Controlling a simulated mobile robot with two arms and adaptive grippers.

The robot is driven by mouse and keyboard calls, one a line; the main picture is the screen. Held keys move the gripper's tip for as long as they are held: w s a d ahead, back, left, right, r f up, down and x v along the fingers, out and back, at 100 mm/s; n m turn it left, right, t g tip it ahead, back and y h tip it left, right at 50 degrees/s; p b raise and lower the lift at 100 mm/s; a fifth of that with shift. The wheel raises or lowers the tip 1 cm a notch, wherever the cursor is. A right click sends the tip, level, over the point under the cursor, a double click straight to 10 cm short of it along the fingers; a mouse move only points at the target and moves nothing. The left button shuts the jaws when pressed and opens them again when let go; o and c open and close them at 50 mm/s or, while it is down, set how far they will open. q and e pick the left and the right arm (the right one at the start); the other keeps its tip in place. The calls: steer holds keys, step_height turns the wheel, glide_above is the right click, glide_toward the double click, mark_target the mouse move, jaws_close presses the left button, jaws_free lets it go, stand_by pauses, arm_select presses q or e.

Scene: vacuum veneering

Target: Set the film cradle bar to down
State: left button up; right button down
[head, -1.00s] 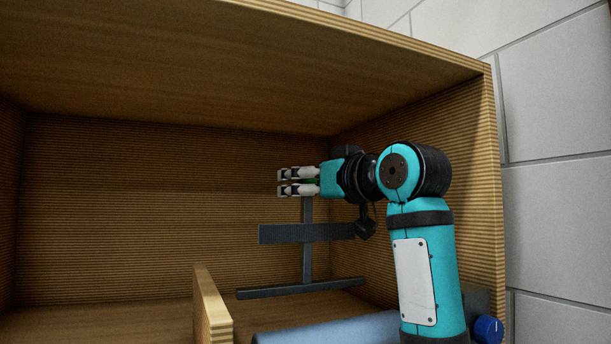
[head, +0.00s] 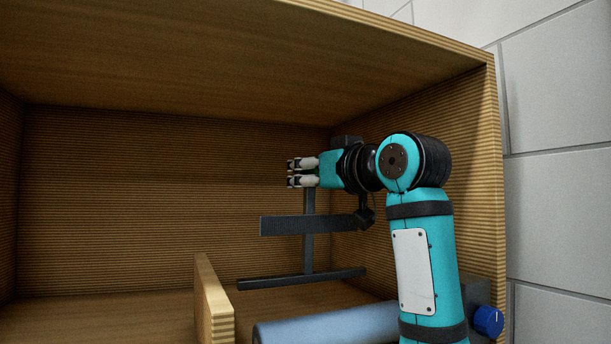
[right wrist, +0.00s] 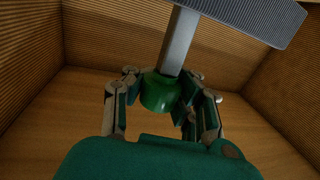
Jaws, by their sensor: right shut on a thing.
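The film cradle bar is a dark grey frame inside the wooden box, with an upright post (head: 309,240), a flat crossbar (head: 290,226) and a thinner lower bar (head: 300,279). My right gripper (head: 292,172) is at the top of the post. In the right wrist view its fingers (right wrist: 163,100) are shut on a green knob (right wrist: 160,93) at the post's end. The post (right wrist: 178,42) and crossbar (right wrist: 255,15) also show there. In the head view, the knob is hidden by the gripper. My left gripper is not in view.
The wooden box (head: 150,120) surrounds the arm, with a ceiling above and a wall (head: 440,130) at the right. A low wooden divider (head: 212,295) stands left of a light blue roll (head: 330,324). A blue dial (head: 488,320) is at lower right. The box's left side is empty.

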stand_by(0.3)
steer(key=shift+s+d+f+b, duration=0.2)
steer(key=shift+s+b, duration=0.1)
steer(key=shift+b, duration=0.25)
steer(key=s+d+f+t+y+b, duration=0.1)
steer(key=s+t+b, duration=0.1)
steer(key=s+b, duration=0.2)
steer(key=s+d+f+n+t+y+b, duration=0.1)
steer(key=s+b, duration=0.4)
steer(key=b, duration=0.5)
steer(key=shift+d+f+t+y, duration=0.45)
steer(key=shift+f+t+y, duration=0.05)
steer(key=shift+t, duration=0.3)
steer(key=c, duration=1)
jaws_free()
steer(key=shift+s+d, duration=0.15)
steer(key=shift+d, duration=0.15)
steer(key=shift+o, duration=0.3)
steer(key=shift+a, duration=0.2)
